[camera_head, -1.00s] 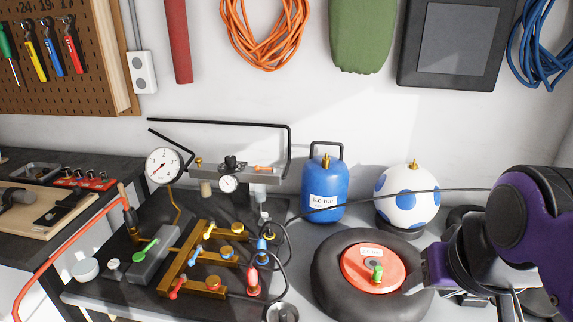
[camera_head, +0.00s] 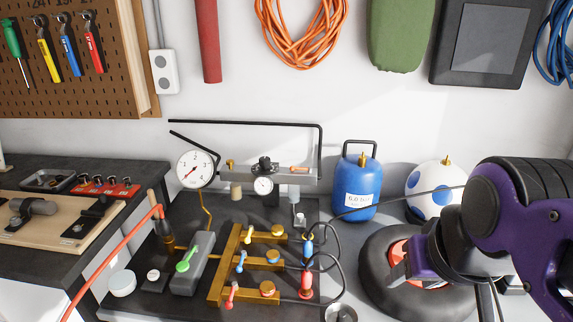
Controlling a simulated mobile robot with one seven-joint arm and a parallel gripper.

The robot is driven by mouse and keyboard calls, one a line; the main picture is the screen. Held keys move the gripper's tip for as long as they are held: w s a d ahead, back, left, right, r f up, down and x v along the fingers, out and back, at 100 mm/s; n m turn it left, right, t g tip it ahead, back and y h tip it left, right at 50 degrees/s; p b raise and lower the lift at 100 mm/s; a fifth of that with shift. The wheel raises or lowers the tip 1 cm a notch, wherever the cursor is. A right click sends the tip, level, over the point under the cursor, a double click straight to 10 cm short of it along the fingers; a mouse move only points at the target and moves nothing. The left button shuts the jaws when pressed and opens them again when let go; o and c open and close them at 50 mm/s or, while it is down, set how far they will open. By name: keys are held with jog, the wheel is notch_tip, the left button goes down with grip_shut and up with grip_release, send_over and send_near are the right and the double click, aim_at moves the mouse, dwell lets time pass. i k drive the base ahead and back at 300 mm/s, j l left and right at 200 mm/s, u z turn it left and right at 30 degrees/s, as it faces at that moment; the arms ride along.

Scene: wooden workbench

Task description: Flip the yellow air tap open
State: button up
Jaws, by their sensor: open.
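The yellow air tap (camera_head: 248,229) is a small lever on the top branch of a brass manifold (camera_head: 216,284) on the dark bench mat. The blue tap (camera_head: 240,261) and red tap (camera_head: 231,295) sit below it on the same manifold. My gripper (camera_head: 396,272) is at the right, above the tyre and well apart from the taps. It is open and appears empty, seen partly from the side. My purple arm hides part of the tyre and the white ball.
A black tyre with a red hub (camera_head: 375,283) lies right of the manifold. A blue tank (camera_head: 355,190) and a spotted ball (camera_head: 436,185) stand behind. A green lever (camera_head: 187,260) is left of the manifold. Dark hoses (camera_head: 338,262) loop by its right end.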

aim_at(247, 241)
jog(key=j, duration=1.55)
